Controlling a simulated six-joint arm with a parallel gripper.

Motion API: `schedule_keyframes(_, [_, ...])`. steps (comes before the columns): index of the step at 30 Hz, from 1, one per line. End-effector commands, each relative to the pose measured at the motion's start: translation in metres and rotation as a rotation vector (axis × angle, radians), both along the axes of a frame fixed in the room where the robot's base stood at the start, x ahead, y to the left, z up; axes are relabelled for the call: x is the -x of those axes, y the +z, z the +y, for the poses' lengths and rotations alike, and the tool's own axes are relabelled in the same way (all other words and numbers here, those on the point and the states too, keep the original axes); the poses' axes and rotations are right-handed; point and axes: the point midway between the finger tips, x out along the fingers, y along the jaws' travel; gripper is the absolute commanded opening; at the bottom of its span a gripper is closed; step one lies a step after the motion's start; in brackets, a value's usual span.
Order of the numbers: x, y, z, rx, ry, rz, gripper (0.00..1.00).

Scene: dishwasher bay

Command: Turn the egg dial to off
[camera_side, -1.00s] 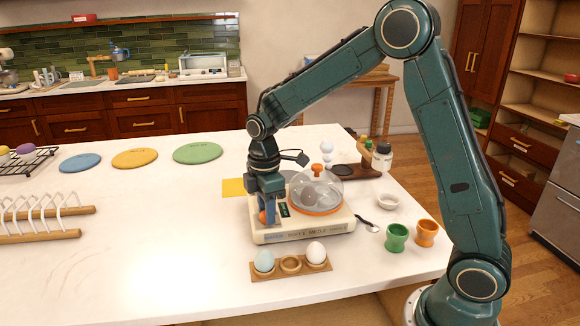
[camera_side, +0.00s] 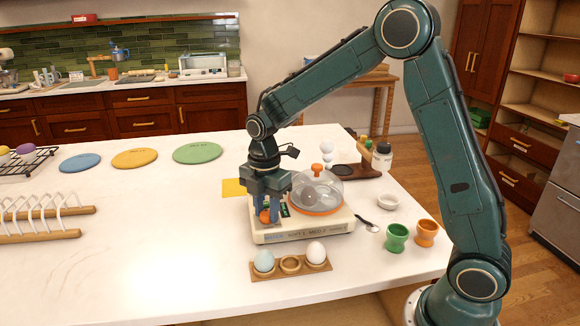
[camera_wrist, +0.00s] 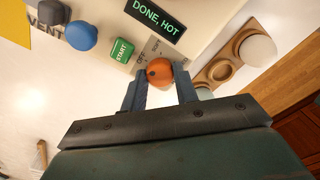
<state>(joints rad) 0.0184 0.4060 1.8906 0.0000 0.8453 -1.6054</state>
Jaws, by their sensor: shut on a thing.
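The egg cooker (camera_side: 320,229) is a cream base with a clear dome (camera_side: 317,187) that has an orange rim and knob. Its orange dial (camera_wrist: 159,71) sits between the fingers of my gripper (camera_wrist: 161,80) in the wrist view. My gripper (camera_side: 268,216) is shut on the dial at the left end of the cooker in the side view. A display (camera_wrist: 156,17) reads "DONE, HOT". "OFF" is printed beside the dial, partly hidden. The dial has a dark spot facing left in the wrist view. An egg shows under the dome.
A green START button (camera_wrist: 122,50) and a blue knob (camera_wrist: 81,36) are near the dial. A wooden egg holder (camera_side: 291,267) with two eggs stands in front of the cooker. Green (camera_side: 397,238) and orange (camera_side: 426,233) cups stand right.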

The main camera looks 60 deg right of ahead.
Motion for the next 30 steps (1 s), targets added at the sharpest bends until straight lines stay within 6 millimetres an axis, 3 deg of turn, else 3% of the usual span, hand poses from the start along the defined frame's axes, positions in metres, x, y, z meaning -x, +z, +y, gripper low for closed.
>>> schedule_keyframes(6, [-0.001,0.002,0.0,0.0,0.002,-0.005,0.07])
schedule_keyframes(7, [-0.001,0.002,0.0,0.0,0.002,-0.005,0.31])
schedule_keyframes(10, [-0.001,0.001,0.0,0.0,0.001,-0.004,0.51])
schedule_keyframes(22, [0.0,0.002,0.0,0.0,-0.001,-0.002,0.51])
schedule_keyframes(30, [-0.001,0.023,0.0,0.0,-0.001,-0.004,0.51])
